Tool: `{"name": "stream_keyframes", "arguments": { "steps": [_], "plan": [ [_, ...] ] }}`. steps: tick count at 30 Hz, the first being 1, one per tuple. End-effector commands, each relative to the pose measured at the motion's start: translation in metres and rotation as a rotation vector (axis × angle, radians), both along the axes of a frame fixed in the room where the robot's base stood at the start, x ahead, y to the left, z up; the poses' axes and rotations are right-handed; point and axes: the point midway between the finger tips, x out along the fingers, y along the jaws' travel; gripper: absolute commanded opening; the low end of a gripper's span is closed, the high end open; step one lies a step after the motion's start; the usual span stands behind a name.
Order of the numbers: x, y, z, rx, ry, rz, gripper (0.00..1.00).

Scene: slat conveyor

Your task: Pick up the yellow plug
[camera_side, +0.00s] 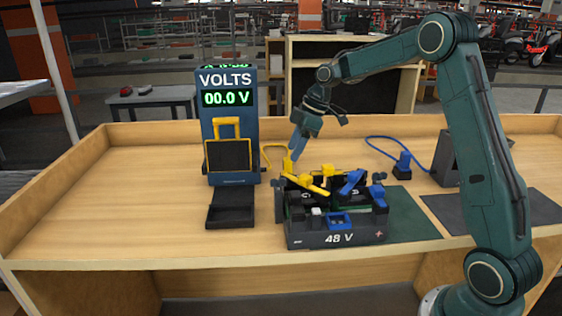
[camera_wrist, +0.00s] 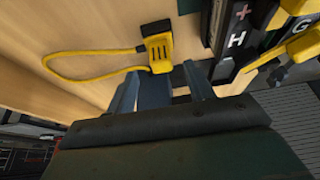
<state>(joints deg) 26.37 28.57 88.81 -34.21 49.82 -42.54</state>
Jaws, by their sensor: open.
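The yellow plug (camera_wrist: 158,50) stands on the wooden bench with a thin yellow cable looping off to the left in the wrist view. In the side view the plug (camera_side: 288,164) is just left of the 48 V battery box (camera_side: 308,241), its lower part partly hidden. My gripper (camera_side: 296,152) points down close to the plug, its tips near the plug's top. In the wrist view my gripper (camera_wrist: 162,82) has its two fingers apart, with the plug just beyond the gap between them. Nothing is held. I cannot tell whether a finger touches the plug.
The battery box carries yellow and blue levers on top, close to my gripper's right. A volt meter (camera_side: 226,78) reading 00.0 V stands at the left behind a black tray (camera_side: 231,208). A blue plug (camera_side: 403,163) with a blue cable stands at the right. The bench's left side is clear.

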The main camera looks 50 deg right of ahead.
Motion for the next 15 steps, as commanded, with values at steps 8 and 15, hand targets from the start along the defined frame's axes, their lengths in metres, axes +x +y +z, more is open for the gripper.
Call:
{"name": "stream_keyframes", "arguments": {
  "steps": [8, 15],
  "plan": [
    [0.004, 0.007, -0.016, 0.001, 0.003, 0.001, 0.53],
    [0.012, 0.015, -0.041, 0.001, 0.002, 0.001, 0.53]
  ]
}}
